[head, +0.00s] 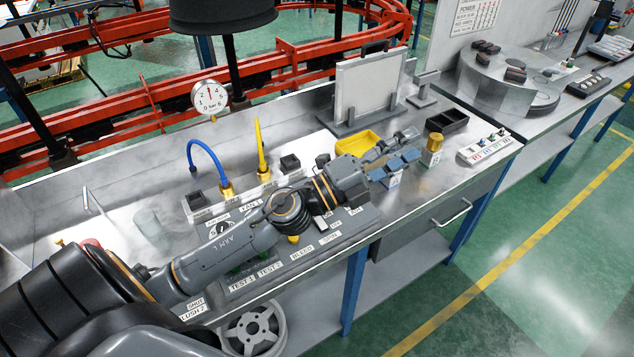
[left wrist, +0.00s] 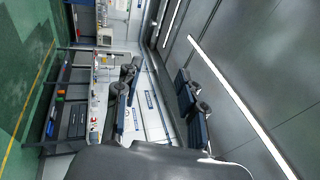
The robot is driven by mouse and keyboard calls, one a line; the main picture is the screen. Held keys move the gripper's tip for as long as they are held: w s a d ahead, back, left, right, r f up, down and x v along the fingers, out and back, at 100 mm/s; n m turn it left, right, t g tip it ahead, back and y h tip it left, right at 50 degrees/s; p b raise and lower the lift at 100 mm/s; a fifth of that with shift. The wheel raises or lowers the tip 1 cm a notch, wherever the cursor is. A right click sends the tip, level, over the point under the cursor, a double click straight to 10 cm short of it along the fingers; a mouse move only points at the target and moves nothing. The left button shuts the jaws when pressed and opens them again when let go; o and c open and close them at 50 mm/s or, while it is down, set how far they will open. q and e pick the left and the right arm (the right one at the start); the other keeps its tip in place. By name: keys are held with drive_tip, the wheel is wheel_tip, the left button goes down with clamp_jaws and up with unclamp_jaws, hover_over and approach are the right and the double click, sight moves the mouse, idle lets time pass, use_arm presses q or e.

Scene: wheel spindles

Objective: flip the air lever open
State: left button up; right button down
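The air lever cannot be singled out with certainty. A thin yellow upright piece (head: 261,145) stands on a brass fitting at the back of the bench panel. Beside it a blue hose (head: 207,152) curves up from another brass fitting. A small yellow part (head: 293,239) shows just below my left forearm, mostly hidden. My left gripper (head: 402,150) reaches across the panel to the right, above the bench, and touches nothing that I can make out. In the left wrist view its two fingers (left wrist: 158,97) stand apart with nothing between them. My right gripper is not in view.
A pressure gauge (head: 210,97) stands behind the panel. A yellow tray (head: 356,143), a brass-topped cylinder (head: 433,148), a black bin (head: 447,121) and a white button box (head: 485,148) lie around the gripper. A framed board (head: 369,88) stands behind. My arm covers much of the labelled panel.

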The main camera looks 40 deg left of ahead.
use_arm(q)
wheel_tip(320, 180, down, 9)
drive_tip(key=a+m+g+y, duration=0.1)
drive_tip(key=a+m+g, duration=0.1)
drive_tip(key=m+g, duration=1)
drive_tip(key=a+f+g+y, duration=0.3)
drive_tip(key=a+y, duration=0.7)
drive_tip(key=a, duration=1.1)
drive_tip(key=shift+m+t, duration=0.4)
drive_tip(key=shift+t, duration=0.2)
drive_tip(key=p+x, duration=0.3)
drive_tip(key=x, duration=1.1)
drive_tip(key=shift+d+f, duration=0.1)
